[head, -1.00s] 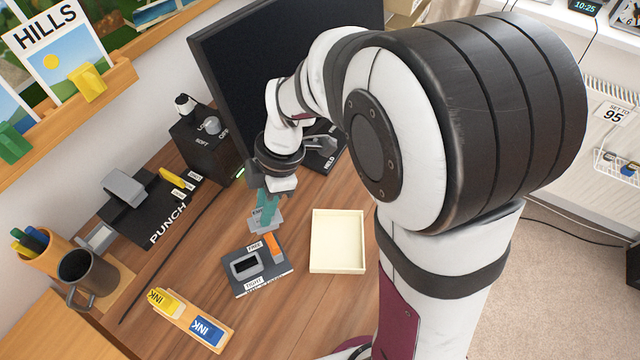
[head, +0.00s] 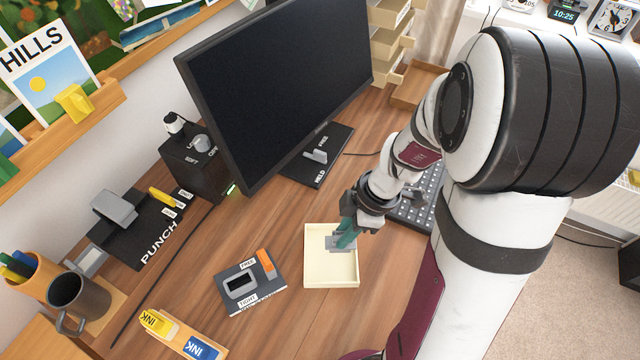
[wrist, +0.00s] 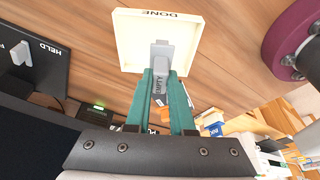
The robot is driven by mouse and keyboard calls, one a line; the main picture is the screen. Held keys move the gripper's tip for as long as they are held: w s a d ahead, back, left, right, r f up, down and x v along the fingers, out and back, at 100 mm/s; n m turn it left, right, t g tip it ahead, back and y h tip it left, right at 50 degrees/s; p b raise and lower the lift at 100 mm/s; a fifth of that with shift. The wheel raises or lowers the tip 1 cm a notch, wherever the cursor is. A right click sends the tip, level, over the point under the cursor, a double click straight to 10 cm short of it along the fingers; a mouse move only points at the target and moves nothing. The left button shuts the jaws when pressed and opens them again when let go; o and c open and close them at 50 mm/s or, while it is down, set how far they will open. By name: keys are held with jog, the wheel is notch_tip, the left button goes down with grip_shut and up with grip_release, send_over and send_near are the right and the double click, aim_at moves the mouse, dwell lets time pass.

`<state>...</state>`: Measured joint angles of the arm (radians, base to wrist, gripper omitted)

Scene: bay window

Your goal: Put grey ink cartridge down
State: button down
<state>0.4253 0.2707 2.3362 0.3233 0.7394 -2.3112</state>
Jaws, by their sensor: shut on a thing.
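The grey ink cartridge (head: 340,242) is between the teal fingers of my gripper (head: 347,236). In the wrist view the cartridge (wrist: 161,62) shows a label reading EMPTY, and the fingers (wrist: 160,88) press on its two sides. The cartridge is over the far part of a shallow cream tray (head: 330,274), inside its outline in the head view. The tray also shows in the wrist view (wrist: 133,38), with DONE on its rim. I cannot tell whether the cartridge touches the tray floor.
A dark ink dock (head: 262,292) with an orange lever (head: 265,261) stands left of the tray. A wooden holder with yellow (head: 158,325) and blue (head: 202,348) ink cartridges is at the front left. The monitor (head: 280,90) stands behind; the keyboard (head: 420,200) is to the right.

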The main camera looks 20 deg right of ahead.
aim_at(334, 241)
jog(key=x, duration=0.5)
jog(key=shift+w+f, duration=0.15)
jog(key=shift+w, duration=0.25)
jog(key=shift+f, duration=0.1)
jog(key=c, duration=0.8)
grip_release()
